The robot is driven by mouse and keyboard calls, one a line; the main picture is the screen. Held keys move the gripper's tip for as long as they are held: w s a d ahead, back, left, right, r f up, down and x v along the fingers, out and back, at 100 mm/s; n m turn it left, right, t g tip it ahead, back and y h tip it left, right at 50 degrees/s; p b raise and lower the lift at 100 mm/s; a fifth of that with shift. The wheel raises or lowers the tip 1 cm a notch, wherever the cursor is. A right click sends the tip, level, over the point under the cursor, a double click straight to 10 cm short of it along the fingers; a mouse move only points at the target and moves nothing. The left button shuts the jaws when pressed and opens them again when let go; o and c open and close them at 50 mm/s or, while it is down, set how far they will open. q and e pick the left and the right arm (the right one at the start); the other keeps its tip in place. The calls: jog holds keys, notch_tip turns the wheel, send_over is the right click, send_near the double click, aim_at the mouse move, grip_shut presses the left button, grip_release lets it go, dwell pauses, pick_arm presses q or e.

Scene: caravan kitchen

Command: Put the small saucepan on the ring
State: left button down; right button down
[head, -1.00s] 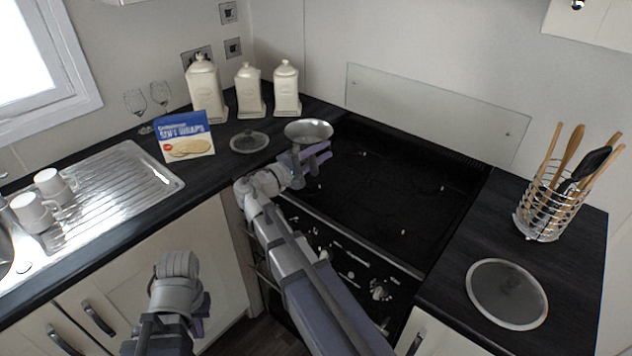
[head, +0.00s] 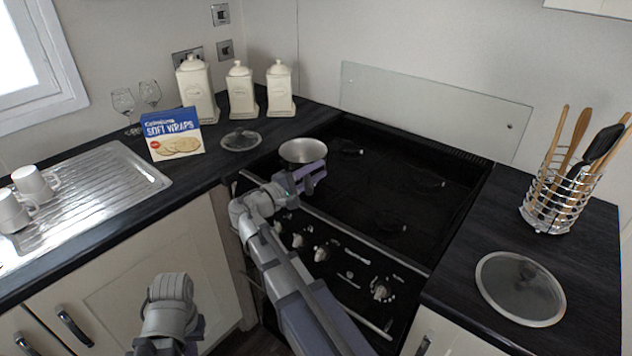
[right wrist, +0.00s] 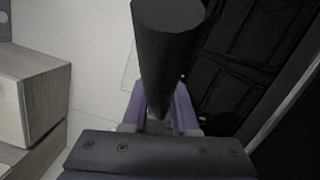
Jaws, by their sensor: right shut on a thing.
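The small saucepan (head: 302,150) is a silver pan at the left side of the black hob (head: 440,205). Its black handle (right wrist: 168,45) fills the middle of the right wrist view. My right gripper (head: 306,178) is shut on the handle, with its purple fingers on either side in the wrist view. The pan looks upright over the front left of the hob; I cannot tell whether its base touches. It hides whatever ring is under it. Other rings (head: 390,222) show dark on the hob. Part of my left arm is at the bottom left; its fingers do not show.
A glass lid (head: 241,141) lies on the counter left of the pan. A wraps box (head: 172,135), white canisters (head: 281,90) and wine glasses stand behind. Another lid (head: 520,289) and a utensil basket (head: 556,198) are on the right counter. The hob right of the pan is clear.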

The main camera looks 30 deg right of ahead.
jog(key=shift+f, duration=0.45)
jog(key=c, duration=0.7)
grip_release()
jog(key=v, duration=1.2)
jog(key=shift+b, duration=0.35)
